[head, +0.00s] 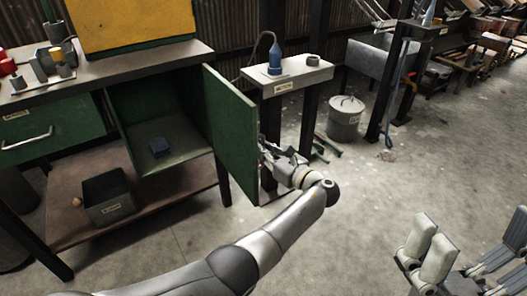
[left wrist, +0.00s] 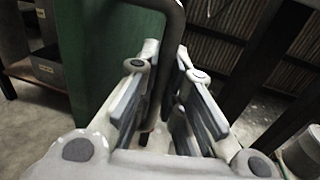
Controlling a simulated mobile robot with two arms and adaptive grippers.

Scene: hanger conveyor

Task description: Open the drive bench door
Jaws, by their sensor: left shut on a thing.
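The green drive bench door (head: 230,135) stands swung wide open, jutting out from the bench, with the green compartment (head: 180,128) behind it exposed. My left gripper (head: 270,150) is at the outer face of the door, near its free edge. In the left wrist view the door (left wrist: 92,60) fills the left, and a dark bar handle (left wrist: 173,35) runs down between the fingers of my left gripper (left wrist: 165,65), which is shut on it. In the head view the handle is mostly hidden. My right gripper (head: 472,240) is at the lower right, its fingers apart and empty.
A dark bin (head: 108,197) sits on the lower shelf. A small stand (head: 288,78) with a blue bottle-like item is behind the door, and a lidded grey can (head: 345,118) is beyond. Floor to the right is clear.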

